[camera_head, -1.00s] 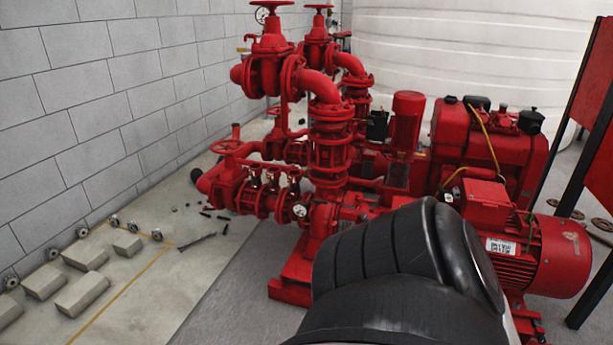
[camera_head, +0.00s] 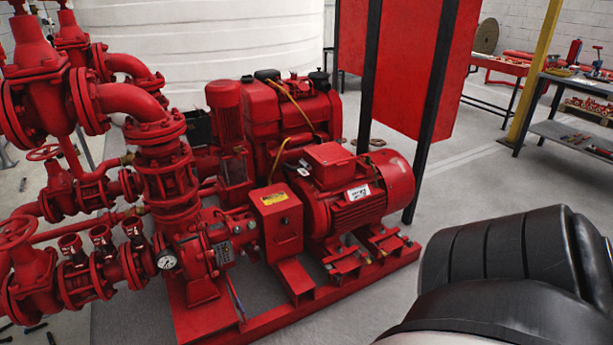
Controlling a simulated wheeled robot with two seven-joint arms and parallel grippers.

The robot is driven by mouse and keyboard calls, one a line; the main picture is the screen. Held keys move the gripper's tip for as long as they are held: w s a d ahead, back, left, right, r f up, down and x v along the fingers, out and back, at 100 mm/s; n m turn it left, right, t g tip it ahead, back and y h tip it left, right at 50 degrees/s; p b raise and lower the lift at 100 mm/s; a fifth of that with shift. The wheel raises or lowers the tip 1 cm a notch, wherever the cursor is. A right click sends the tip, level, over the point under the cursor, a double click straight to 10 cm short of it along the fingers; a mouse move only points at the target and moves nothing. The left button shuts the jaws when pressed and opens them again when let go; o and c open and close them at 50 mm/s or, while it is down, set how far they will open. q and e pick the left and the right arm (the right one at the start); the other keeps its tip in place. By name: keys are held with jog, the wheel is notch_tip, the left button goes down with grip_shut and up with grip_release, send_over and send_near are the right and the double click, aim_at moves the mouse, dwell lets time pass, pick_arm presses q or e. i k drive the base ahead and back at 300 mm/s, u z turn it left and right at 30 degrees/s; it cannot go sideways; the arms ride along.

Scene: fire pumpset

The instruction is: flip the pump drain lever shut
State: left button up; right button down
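The red fire pumpset (camera_head: 215,300) fills the left and middle of the head view. A round white gauge (camera_head: 167,260) sits on the pump, with several small valves (camera_head: 102,238) in a row on the pipe to its left. I cannot make out which part is the drain lever. A black and white rounded part at the lower right looks like my own arm; it stands in front of the floor. Neither gripper shows in the view.
A red panel on black posts (camera_head: 405,60) stands behind the motor (camera_head: 350,190). A white tank (camera_head: 230,40) is at the back. Workbenches (camera_head: 575,130) and a yellow post (camera_head: 537,70) stand at the right. The grey floor right of the pumpset is clear.

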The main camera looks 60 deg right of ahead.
aim_at(240, 305)
jog(key=z, duration=0.8)
jog(key=i, duration=1.5)
jog(key=z, duration=0.15)
